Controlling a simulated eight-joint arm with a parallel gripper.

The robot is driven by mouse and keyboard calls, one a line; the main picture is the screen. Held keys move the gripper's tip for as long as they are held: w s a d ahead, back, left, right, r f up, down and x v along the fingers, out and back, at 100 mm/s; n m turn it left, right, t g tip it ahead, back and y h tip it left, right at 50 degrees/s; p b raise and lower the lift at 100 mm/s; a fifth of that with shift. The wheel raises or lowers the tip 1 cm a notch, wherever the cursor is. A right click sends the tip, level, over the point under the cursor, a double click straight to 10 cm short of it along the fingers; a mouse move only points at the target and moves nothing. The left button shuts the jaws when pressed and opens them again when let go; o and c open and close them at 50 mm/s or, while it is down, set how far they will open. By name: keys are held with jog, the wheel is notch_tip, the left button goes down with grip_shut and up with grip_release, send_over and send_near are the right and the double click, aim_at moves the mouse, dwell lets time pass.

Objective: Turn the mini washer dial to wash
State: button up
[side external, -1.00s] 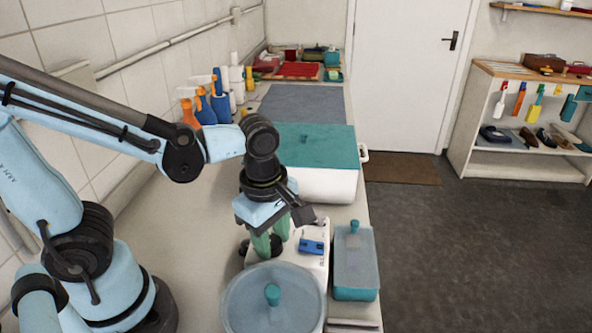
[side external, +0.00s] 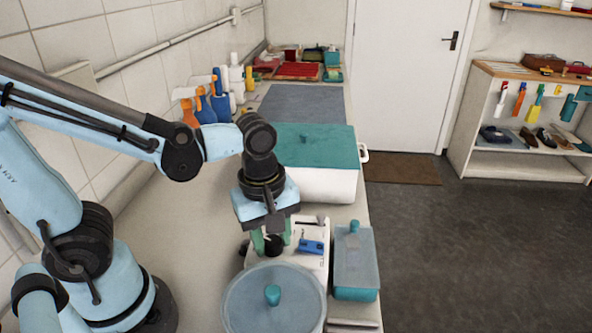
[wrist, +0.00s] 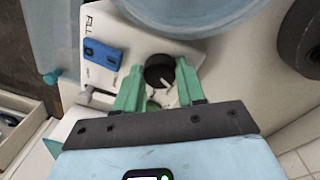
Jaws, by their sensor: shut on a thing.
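The mini washer (side external: 316,263) is a white box with a sloped control panel, in front of the white bin in the side view. Its round black dial (wrist: 158,70) shows in the wrist view with a pale pointer mark toward the lower right. My gripper (wrist: 160,80) has its green fingers on both sides of the dial and is shut on it. In the side view my gripper (side external: 272,242) points down at the panel, with the dark dial between its fingertips. A blue switch (wrist: 97,54) sits beside the dial, near printed lettering. The dial's position labels are not readable.
A round translucent lid (side external: 250,308) with a teal knob is close in front of my gripper. A lidded blue-teal box (side external: 355,262) stands to the right. A white bin (side external: 330,183) with a teal lid stands behind. Spray bottles (side external: 205,108) line the wall.

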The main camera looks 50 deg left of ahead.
aim_at(267, 242)
jog(key=shift+m, duration=1.4)
jog(key=o, duration=1.1)
jog(key=shift+c, duration=0.2)
notch_tip(267, 242, up, 12)
jog(key=shift+s+a, duration=0.2)
jog(key=shift+s, duration=0.2)
jog(key=shift+w+m, duration=0.1)
jog(key=shift+m, duration=0.2)
